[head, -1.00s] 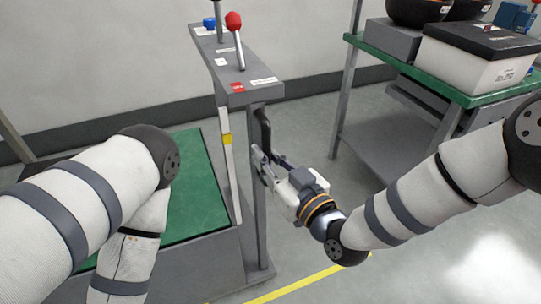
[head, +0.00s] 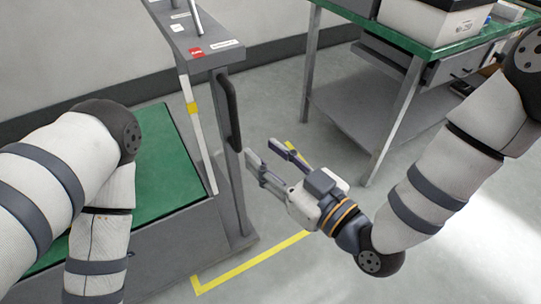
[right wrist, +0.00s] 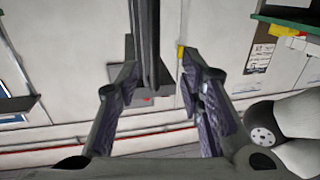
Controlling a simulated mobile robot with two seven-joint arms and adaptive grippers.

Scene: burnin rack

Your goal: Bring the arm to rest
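My right gripper (head: 268,162) is open and empty in the head view. It is in free air to the right of the grey rack's upright, apart from the black handle (head: 230,108). In the right wrist view its two fingers (right wrist: 160,95) are spread, with a dark vertical bar, perhaps the handle, showing beyond and between them. My left arm (head: 70,185) comes in at the left of the head view, over the green surface. Its gripper is out of frame.
The grey rack (head: 215,52) has a green deck (head: 165,165) at left. A green-topped workbench (head: 400,40) with a lower shelf stands at upper right, carrying a white box (head: 432,18). A yellow line (head: 250,262) marks the floor. Floor between rack and bench is clear.

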